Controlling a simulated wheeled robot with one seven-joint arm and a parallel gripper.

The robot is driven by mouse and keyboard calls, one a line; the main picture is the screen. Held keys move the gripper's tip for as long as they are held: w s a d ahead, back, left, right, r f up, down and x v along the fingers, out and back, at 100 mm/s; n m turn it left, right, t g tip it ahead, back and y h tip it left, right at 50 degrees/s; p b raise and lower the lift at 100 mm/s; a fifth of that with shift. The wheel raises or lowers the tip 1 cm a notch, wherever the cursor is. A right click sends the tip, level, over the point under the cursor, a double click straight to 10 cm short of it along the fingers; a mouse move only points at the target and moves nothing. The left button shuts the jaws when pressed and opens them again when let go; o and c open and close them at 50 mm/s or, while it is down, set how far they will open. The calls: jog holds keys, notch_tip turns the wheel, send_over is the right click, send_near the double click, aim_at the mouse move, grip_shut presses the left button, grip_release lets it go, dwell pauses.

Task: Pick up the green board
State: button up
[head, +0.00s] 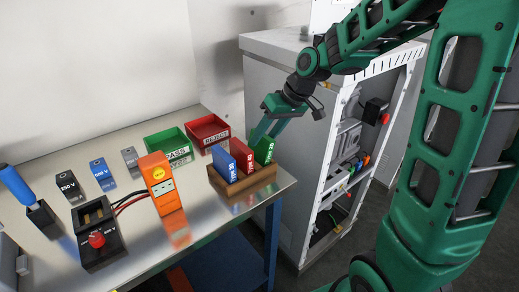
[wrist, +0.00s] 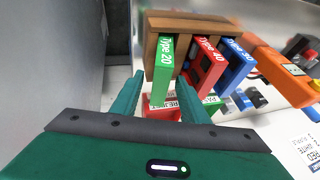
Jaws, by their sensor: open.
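The green board (head: 264,150) stands upright at the right end of a wooden rack (head: 240,185). In the wrist view the green board (wrist: 164,70) carries a "Type 20" label and stands in the rack (wrist: 190,25). My gripper (head: 262,135) is at the green board's far side in the head view. In the wrist view my gripper (wrist: 160,88) is open, with one finger to each side of the board's lower part in the picture. I cannot tell whether the fingers touch it.
A red board (head: 241,155) and a blue board (head: 223,168) stand beside it in the rack. A red REJECT bin (head: 207,131) and a green PASS bin (head: 168,145) lie behind. An orange meter (head: 160,183) stands left. A grey cabinet (head: 283,120) rises close on the right.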

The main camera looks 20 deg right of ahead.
jog(key=shift+x, duration=1.45)
jog(key=shift+c, duration=0.3)
grip_shut()
